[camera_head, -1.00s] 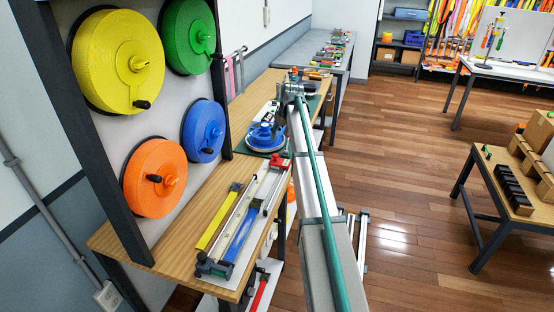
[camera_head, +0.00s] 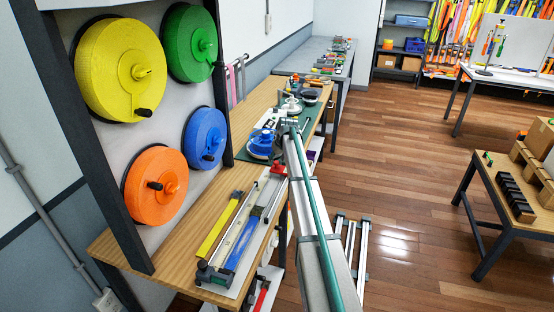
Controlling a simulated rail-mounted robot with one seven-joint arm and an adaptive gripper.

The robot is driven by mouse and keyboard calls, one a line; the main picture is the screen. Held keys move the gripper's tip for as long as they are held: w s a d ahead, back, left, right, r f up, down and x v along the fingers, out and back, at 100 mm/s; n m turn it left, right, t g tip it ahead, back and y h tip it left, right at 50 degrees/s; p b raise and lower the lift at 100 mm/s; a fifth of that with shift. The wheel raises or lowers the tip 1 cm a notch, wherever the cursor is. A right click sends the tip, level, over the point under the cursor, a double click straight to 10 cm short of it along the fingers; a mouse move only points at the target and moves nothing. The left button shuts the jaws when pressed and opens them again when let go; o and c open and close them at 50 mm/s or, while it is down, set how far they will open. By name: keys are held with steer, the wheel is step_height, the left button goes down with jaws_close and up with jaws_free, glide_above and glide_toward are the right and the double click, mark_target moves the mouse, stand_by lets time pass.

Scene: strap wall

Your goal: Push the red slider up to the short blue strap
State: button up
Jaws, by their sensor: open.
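The red slider (camera_head: 277,171) sits near the far end of a long rail fixture on the wooden workbench. The short blue strap (camera_head: 241,252) lies flat along the near part of the same fixture. Dark end blocks (camera_head: 212,274) close its near end. My gripper (camera_head: 272,124) is at the far end of my pale arm, above the bench beyond the slider and near a blue disc. It is apart from the slider in the picture and holds nothing I can make out. Its fingers are small and hard to see.
A yellow strap (camera_head: 220,223) lies left of the fixture. Yellow, green, blue and orange reels (camera_head: 156,186) hang on the left panel. Bare bench wood (camera_head: 130,244) shows at the near left.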

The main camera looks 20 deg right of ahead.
steer(key=shift+w+f, duration=0.2)
steer(key=shift+f, duration=0.3)
jaws_close()
